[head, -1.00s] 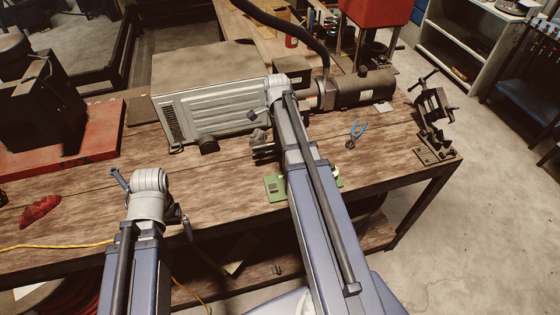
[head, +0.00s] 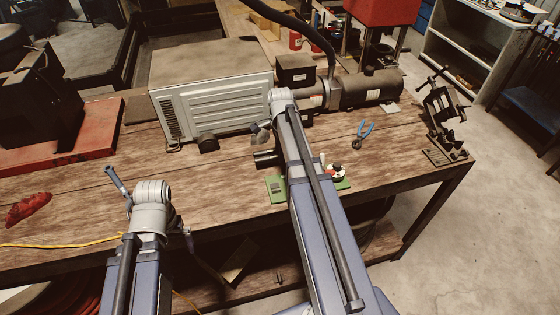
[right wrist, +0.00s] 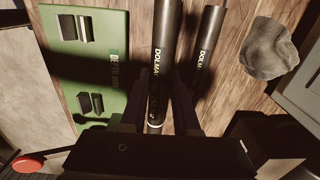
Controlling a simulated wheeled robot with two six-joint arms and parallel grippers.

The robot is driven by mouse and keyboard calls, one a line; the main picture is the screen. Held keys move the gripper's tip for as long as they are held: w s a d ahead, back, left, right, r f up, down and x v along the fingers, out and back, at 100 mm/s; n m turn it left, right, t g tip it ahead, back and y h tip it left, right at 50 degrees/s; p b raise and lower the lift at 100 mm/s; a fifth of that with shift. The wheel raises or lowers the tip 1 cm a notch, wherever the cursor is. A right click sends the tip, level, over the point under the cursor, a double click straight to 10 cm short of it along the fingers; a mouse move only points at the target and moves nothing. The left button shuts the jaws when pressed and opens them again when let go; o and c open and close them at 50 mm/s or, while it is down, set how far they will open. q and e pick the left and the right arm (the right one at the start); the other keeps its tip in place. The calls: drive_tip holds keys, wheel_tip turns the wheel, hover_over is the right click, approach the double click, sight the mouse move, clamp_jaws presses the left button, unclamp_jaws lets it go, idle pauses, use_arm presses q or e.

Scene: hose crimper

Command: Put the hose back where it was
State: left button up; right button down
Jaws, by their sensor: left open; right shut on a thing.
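A black hose (right wrist: 165,50) with yellow-white lettering lies between the fingers of my right gripper (right wrist: 157,100) in the right wrist view. My right gripper is shut on it; my arm hides the gripper in the head view. A second black hose (right wrist: 207,50) lies beside it, to its right. A dark hose end (head: 266,159) sticks out left of my right forearm in the head view; I cannot tell which hose it is. Whether the held hose touches the bench is unclear. My left gripper (head: 150,208) is open and empty near the bench's front edge.
A green board (right wrist: 85,60) lies left of the hoses, also seen in the head view (head: 276,188). A grey rag (right wrist: 268,48) lies on their right. Behind stand a grey metal box (head: 215,100) and a motor (head: 370,90). Blue-handled pliers (head: 364,131) lie to the right.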

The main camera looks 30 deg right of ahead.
use_arm(q)
drive_tip(key=shift+f+b, duration=0.9)
drive_tip(key=shift+f, duration=0.45)
use_arm(e)
drive_tip(key=shift+f, duration=1.35)
drive_tip(key=shift+f, duration=0.15)
use_arm(q)
drive_tip(key=shift+f, duration=0.15)
use_arm(e)
drive_tip(key=c, duration=0.7)
unclamp_jaws()
drive_tip(key=shift+o, duration=0.2)
use_arm(q)
wheel_tip(320, 180, up, 12)
drive_tip(key=p, duration=1.2)
drive_tip(key=shift+r, duration=0.2)
use_arm(e)
wheel_tip(320, 180, up, 12)
drive_tip(key=shift+r, duration=0.25)
drive_tip(key=shift+f, duration=0.1)
